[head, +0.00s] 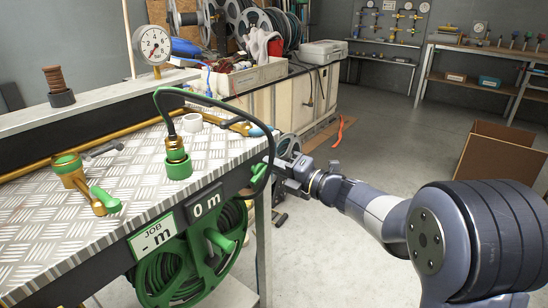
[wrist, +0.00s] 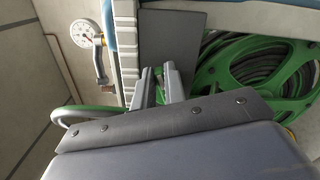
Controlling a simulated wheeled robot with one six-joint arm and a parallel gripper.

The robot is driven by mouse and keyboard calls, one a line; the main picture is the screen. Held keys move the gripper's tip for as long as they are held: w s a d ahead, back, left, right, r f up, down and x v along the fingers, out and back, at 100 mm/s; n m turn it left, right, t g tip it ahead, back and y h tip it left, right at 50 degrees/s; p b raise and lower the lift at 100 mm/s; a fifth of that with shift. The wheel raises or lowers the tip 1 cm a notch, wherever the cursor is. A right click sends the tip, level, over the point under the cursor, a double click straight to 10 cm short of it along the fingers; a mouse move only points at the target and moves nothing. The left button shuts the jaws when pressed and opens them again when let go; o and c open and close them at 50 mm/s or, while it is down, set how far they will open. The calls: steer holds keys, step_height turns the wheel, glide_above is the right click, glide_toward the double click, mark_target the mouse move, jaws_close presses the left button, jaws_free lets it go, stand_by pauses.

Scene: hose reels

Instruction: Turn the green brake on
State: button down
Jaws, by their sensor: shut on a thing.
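The green brake handle (head: 258,172) is at the right end of the bench, just below the tabletop edge. My gripper (head: 273,174) reaches it from the right and is shut on it. In the wrist view a small piece of the green brake handle (wrist: 158,74) shows between the two fingers of my gripper (wrist: 157,84); the rest is hidden. The green hose reel (head: 190,262) hangs under the bench to the left. It also shows at the right of the wrist view (wrist: 235,62). The brake's exact setting cannot be told.
The metal-plate bench (head: 120,165) carries a brass valve with a green handle (head: 85,185), a green-collared brass fitting (head: 178,160) and a pressure gauge (head: 151,43). A dark hose (head: 230,105) arches over the bench's right end. Open floor and a cardboard box (head: 500,160) lie right.

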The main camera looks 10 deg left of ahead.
steer(key=shift+s+f+m+p, duration=0.1)
steer(key=shift+f+m+p, duration=0.35)
steer(key=shift+m, duration=0.45)
steer(key=shift+f+m+p, duration=0.25)
steer(key=shift+m+p, duration=0.25)
steer(key=shift+m, duration=0.4)
steer(key=c, duration=1.5)
jaws_free()
steer(key=shift+a, duration=0.15)
steer(key=shift+o, duration=0.2)
steer(key=shift+r, duration=0.1)
steer(key=p+v, duration=0.1)
steer(key=v, duration=1)
